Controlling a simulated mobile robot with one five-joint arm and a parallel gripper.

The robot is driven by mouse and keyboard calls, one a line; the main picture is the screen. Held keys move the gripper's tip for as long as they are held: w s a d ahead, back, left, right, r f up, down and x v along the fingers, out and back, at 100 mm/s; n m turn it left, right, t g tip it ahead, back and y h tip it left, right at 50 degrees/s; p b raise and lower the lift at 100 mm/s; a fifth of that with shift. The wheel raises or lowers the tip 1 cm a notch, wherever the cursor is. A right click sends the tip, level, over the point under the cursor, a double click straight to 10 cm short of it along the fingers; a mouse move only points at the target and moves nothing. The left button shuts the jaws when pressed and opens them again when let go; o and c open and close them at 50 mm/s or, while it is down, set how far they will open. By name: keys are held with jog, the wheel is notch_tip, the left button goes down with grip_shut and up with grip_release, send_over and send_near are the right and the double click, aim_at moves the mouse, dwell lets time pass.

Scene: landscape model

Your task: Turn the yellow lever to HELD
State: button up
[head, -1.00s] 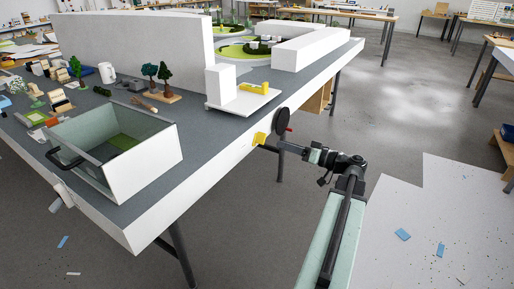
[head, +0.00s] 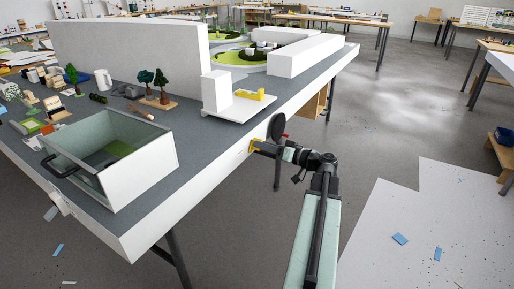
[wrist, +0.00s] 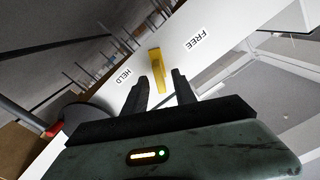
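The yellow lever (wrist: 156,68) is on the white edge face of the table. In the wrist view it lies between the label HELD (wrist: 123,76) on the left and the label FREE (wrist: 196,41) on the right. My gripper (wrist: 160,80) is open, with one dark finger on each side of the lever's near end. A gap shows between each finger and the lever; I cannot tell whether either touches. In the head view the lever (head: 254,145) shows at the table edge with my gripper (head: 262,147) right at it.
A dark round disc (head: 277,127) with a red part sits on the table edge right of the lever. An open-topped box (head: 145,170) with a black handle stands on the table (head: 190,150) at left. A white block (head: 217,92) stands above the lever.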

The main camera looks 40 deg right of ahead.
jog(key=c, duration=0.7)
jog(key=shift+o, duration=0.3)
jog(key=shift+a+n, duration=0.1)
jog(key=shift+n, duration=2.8)
jog(key=o, duration=0.6)
jog(key=shift+o, duration=0.2)
jog(key=shift+s, duration=0.1)
jog(key=v, duration=0.7)
jog(key=shift+s, duration=0.3)
